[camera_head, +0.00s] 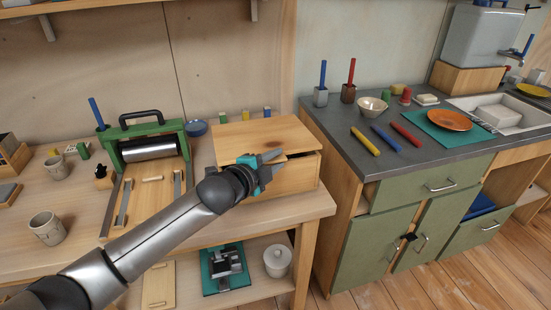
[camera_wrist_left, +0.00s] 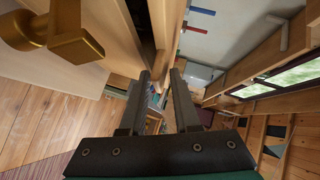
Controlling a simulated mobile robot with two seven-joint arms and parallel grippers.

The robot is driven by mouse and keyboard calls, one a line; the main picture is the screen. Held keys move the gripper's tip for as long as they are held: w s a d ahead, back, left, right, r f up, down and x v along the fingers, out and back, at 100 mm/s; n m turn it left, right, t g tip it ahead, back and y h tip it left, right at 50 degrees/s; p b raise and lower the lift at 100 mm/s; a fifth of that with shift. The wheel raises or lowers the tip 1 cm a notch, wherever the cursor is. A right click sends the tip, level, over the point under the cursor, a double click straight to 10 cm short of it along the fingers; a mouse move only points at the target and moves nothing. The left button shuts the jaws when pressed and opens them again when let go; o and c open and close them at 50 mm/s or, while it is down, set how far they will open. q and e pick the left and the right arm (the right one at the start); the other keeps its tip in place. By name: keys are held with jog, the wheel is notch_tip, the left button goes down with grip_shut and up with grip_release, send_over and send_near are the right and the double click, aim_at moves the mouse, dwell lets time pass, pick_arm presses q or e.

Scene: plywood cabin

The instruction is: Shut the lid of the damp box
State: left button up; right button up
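The damp box looks to be the wooden box (camera_head: 295,178) at the right end of the workbench. Its lid (camera_head: 255,135) is low, almost level, with a dark gap under its front edge near the right corner. My left gripper (camera_head: 274,160) is in front of the box at that edge, its fingers pointing right. In the left wrist view the fingers (camera_wrist_left: 162,75) are apart with nothing clearly between them. Wooden edges pass close to the fingertips there; I cannot tell whether they touch. The gripper and wrist hide part of the box front. My right gripper is not in view.
A grey counter (camera_head: 400,130) with cups, brushes and a plate is right of the box. A brass knob (camera_wrist_left: 60,38) is close by in the left wrist view.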

pick_arm(q)
jog(key=shift+o, duration=0.6)
jog(key=shift+r, duration=0.15)
jog(key=shift+s+a+r, duration=0.15)
jog(key=shift+s+a, duration=0.05)
jog(key=shift+s, duration=0.25)
jog(key=p+v, duration=0.3)
jog(key=v, duration=1.1)
jog(key=shift+s, duration=0.15)
jog(key=shift+a, duration=0.1)
jog(key=shift+c, duration=0.3)
